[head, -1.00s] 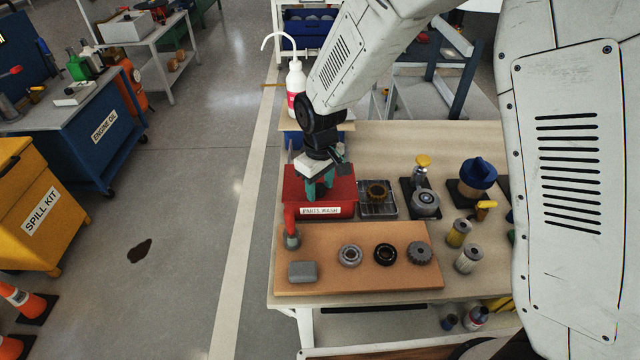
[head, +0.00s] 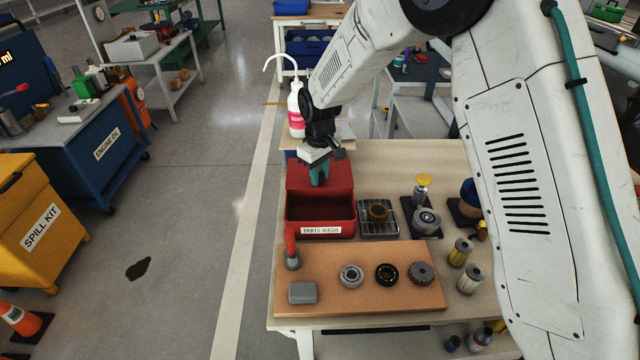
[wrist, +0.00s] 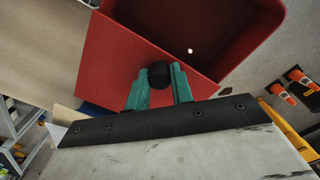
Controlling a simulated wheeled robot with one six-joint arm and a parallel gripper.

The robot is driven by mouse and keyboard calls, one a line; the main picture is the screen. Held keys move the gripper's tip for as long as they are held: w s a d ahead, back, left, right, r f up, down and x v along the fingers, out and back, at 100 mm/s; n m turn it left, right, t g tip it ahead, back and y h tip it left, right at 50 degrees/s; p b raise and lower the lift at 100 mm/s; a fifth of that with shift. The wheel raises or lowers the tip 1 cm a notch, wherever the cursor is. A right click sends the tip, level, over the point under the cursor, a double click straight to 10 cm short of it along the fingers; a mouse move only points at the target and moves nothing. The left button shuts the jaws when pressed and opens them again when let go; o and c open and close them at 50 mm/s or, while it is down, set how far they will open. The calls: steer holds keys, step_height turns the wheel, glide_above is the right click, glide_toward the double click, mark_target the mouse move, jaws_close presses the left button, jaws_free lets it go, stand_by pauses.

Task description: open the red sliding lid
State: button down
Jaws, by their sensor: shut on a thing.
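The red sliding lid (head: 322,175) covers the back part of the red parts wash box (head: 353,215). The front part of the box is open and shows a dark, empty-looking inside. In the wrist view the lid (wrist: 128,60) is a flat red plate with a round black knob (wrist: 159,74). My gripper (head: 318,181) is above the lid with its green fingers pointing down. In the wrist view my gripper (wrist: 160,85) is shut on the knob, one finger on each side.
An orange-brown board (head: 340,290) with several parts lies in front. A white wash bottle (head: 296,110) stands behind the box. Jars and filters stand at the right.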

steer(key=c, duration=1.2)
jaws_free()
step_height(320, 180, up, 8)
steer(key=shift+f, duration=0.1)
